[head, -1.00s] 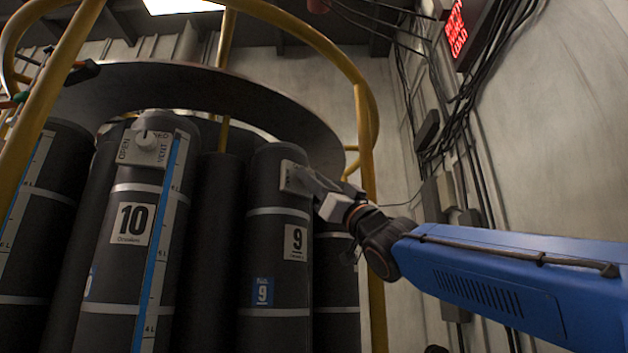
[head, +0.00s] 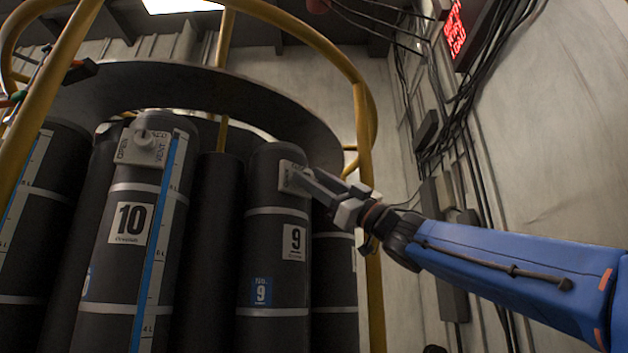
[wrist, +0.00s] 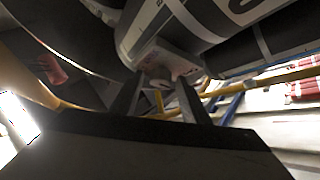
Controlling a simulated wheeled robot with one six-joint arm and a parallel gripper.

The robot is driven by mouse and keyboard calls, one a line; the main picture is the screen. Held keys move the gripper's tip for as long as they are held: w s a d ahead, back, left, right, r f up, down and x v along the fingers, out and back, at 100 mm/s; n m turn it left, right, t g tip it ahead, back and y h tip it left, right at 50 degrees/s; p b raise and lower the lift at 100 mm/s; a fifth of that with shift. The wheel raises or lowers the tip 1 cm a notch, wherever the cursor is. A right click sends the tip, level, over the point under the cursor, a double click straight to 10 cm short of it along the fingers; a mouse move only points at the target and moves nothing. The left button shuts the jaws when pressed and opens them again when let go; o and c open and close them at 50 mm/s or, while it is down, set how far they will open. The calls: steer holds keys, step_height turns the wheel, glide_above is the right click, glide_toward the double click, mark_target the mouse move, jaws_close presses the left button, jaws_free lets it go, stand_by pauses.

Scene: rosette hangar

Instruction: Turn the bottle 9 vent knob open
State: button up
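Bottle 9 (head: 277,228) is a dark cylinder with a white "9" label, standing right of the middle in the head view. Its pale vent plate (head: 288,174) is on the upper right side. The vent knob is largely hidden by my fingers in the head view. My gripper (head: 308,180) reaches the plate from the right, its two fingers apart. In the wrist view my gripper (wrist: 159,82) points at the plate (wrist: 166,58), with a finger on either side of the knob area. That area is dark, so I cannot tell whether the fingers touch the knob.
Bottle 10 (head: 128,225) stands to the left, its own vent knob (head: 143,137) in view. A yellow rail (head: 366,130) curves overhead and runs down behind my arm. A dark ring (head: 200,92) lies above the bottles. Cables and boxes line the right wall (head: 560,150).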

stand_by(0.3)
steer(key=v, duration=1.7)
steer(key=shift+f, duration=0.25)
steer(key=shift+d, duration=0.1)
steer(key=w+d+f+m+t+h, duration=0.3)
steer(key=d+f+m+t+h, duration=0.35)
steer(key=f+m+h, duration=0.35)
steer(key=w+d+f+m+t+h, duration=0.4)
steer(key=d+f+m+t+h, duration=0.1)
steer(key=d+f+m+h, duration=0.45)
steer(key=s+d+f+m+g+h, duration=0.1)
steer(key=s+d+f+g+h, duration=0.15)
steer(key=f, duration=0.75)
steer(key=s+d+f+m+g+h, duration=0.1)
steer(key=s+f+g+h, duration=0.2)
steer(key=f, duration=0.7)
steer(key=s+f+g, duration=0.5)
steer(key=s+f, duration=0.6)
steer(key=f, duration=0.3)
steer(key=s+f+g, duration=0.5)
steer(key=s+f, duration=0.7)
steer(key=f, duration=0.2)
steer(key=shift+a+y, duration=0.4)
steer(key=shift+a, duration=0.05)
